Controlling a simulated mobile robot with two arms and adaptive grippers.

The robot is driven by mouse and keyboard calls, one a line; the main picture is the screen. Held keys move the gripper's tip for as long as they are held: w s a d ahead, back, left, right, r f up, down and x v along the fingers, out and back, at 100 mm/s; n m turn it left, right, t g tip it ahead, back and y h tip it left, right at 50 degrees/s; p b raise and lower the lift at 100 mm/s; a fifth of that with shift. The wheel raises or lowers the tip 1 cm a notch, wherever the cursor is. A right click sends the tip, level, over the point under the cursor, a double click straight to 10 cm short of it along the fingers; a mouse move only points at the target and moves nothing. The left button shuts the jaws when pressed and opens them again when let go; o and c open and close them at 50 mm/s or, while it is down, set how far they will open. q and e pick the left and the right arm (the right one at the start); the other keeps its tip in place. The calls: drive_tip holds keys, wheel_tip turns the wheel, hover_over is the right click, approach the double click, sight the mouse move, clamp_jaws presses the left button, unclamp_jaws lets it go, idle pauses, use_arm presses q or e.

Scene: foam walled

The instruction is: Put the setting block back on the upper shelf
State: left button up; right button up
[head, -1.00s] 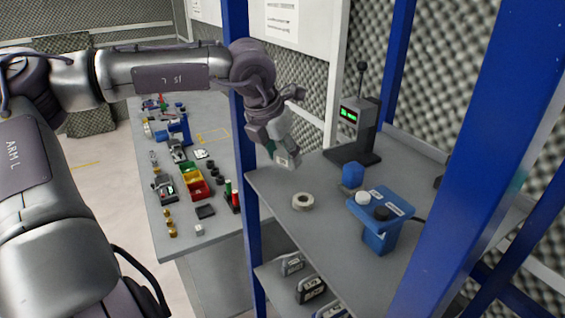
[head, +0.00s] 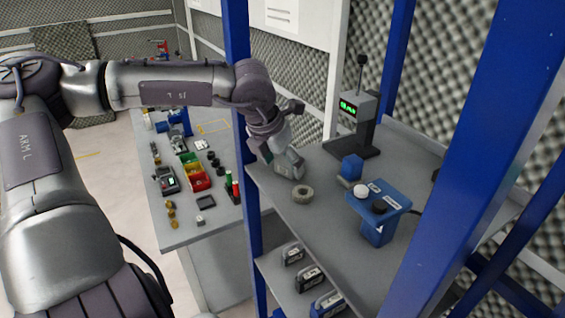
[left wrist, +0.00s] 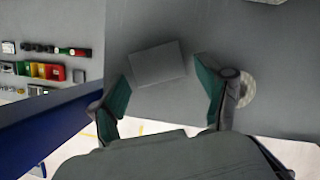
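My left gripper (head: 280,163) is low over the near left corner of the upper shelf (head: 330,222). In the left wrist view its two green-padded fingers (left wrist: 163,88) are spread apart. A plain grey block (left wrist: 158,63), which looks like the setting block, lies on the grey surface just ahead of and between the fingertips. Gaps show on both sides of it, so the fingers do not grip it. In the head view I cannot pick the block out clearly, as the gripper covers that spot. My right gripper is not in view.
A blue block (head: 352,167), a blue button box (head: 377,200) and a device with a green display (head: 354,115) stand further right. A blue post (head: 238,110) rises beside the arm.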

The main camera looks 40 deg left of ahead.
use_arm(q)
drive_tip(key=shift+r+p, duration=0.25)
drive_tip(key=shift+p, duration=0.15)
drive_tip(key=shift+r+b, duration=0.25)
drive_tip(key=shift+b, duration=0.05)
drive_tip(key=b+v, duration=0.2)
drive_tip(key=v, duration=0.9)
drive_tip(key=shift+s+b, duration=0.15)
drive_tip(key=shift+b, duration=0.25)
